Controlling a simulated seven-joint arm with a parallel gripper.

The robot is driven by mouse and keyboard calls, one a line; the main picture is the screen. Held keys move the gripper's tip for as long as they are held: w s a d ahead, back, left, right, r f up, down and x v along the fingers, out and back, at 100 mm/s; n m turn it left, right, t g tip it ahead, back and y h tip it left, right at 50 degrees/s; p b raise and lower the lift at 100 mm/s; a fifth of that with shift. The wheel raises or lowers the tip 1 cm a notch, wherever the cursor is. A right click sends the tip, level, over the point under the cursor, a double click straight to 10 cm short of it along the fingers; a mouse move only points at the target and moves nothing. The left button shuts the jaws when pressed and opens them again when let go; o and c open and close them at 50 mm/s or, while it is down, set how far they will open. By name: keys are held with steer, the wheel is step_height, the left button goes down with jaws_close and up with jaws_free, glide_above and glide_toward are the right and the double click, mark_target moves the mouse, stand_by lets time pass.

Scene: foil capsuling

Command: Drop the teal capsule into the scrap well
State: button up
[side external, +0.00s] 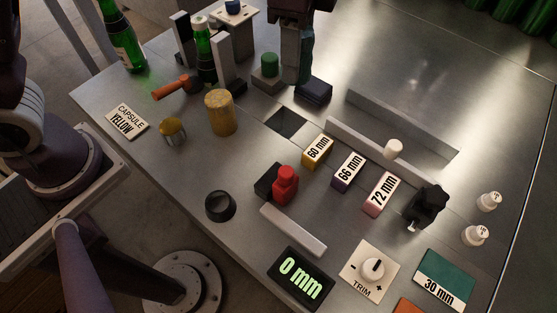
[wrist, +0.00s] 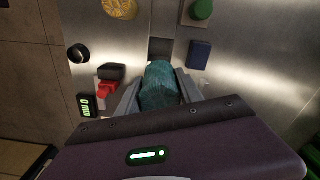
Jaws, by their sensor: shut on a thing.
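The teal capsule (wrist: 160,88) is in the wrist view, between the two grey fingers of my gripper (wrist: 158,82), which is shut on it. The scrap well (side external: 285,122) is a dark square opening in the metal table, below my gripper in the side picture. In the wrist view the well (wrist: 161,47) shows just beyond the capsule's far end, partly hidden by it.
A dark blue block (side external: 313,90) and a green-topped block (side external: 268,72) stand close to the well. A gold cylinder (side external: 221,112) is left of it. The 60 mm block (side external: 317,151) and a long grey rail (side external: 375,147) lie to its right. A green bottle (side external: 203,50) stands behind.

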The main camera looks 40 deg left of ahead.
step_height(320, 180, down, 6)
steer(key=shift+d, duration=0.15)
stand_by(0.3)
steer(key=o, duration=1.4)
steer(key=shift+c, duration=0.2)
step_height(320, 180, up, 7)
